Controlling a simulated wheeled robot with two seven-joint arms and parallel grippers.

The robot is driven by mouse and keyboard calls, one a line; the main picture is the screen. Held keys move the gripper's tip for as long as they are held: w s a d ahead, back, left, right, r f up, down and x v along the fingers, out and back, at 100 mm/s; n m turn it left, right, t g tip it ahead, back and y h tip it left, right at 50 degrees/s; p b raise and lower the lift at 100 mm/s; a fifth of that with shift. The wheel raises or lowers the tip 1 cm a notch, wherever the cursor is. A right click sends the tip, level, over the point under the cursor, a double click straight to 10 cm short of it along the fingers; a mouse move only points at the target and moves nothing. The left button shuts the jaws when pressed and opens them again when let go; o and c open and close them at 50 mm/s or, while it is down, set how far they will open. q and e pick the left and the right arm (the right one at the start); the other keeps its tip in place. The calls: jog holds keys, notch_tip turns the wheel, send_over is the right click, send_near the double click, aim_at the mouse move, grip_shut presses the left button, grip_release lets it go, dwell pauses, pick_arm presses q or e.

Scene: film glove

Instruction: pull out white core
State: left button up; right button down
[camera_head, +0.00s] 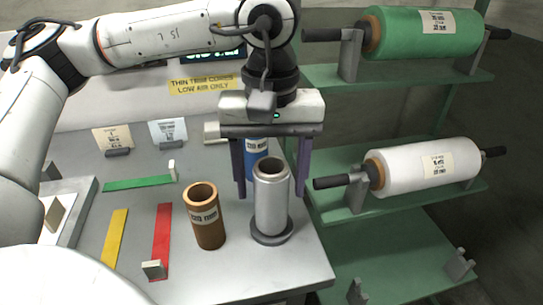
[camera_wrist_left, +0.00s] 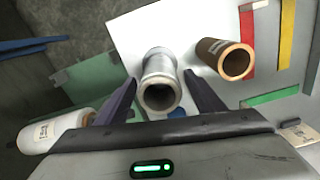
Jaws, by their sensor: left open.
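A white film roll (camera_head: 425,167) with a brown core end (camera_head: 376,173) and dark rod ends rests on the middle rack shelf. It also shows at the lower left of the wrist view (camera_wrist_left: 50,132). A silver-grey hollow cylinder (camera_head: 271,205) stands upright on a round dark base (camera_head: 271,233) on the table. My left gripper (camera_head: 270,194) points down, open, with its purple fingers on either side of this cylinder. In the wrist view, the cylinder (camera_wrist_left: 158,85) lies between the open fingers, with no clear contact. My right gripper is not in view.
A brown tube (camera_head: 206,216) stands just left of the cylinder. A blue labelled roll (camera_head: 257,148) is partly hidden behind it. Green (camera_head: 140,183), yellow (camera_head: 115,238) and red (camera_head: 161,240) strips lie on the table. A green roll (camera_head: 425,33) sits on the upper shelf.

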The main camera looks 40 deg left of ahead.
pick_arm(q)
notch_tip(320, 180, down, 2)
jog(key=shift+f, duration=0.6)
jog(key=c, duration=1.1)
jog(key=shift+r, duration=0.45)
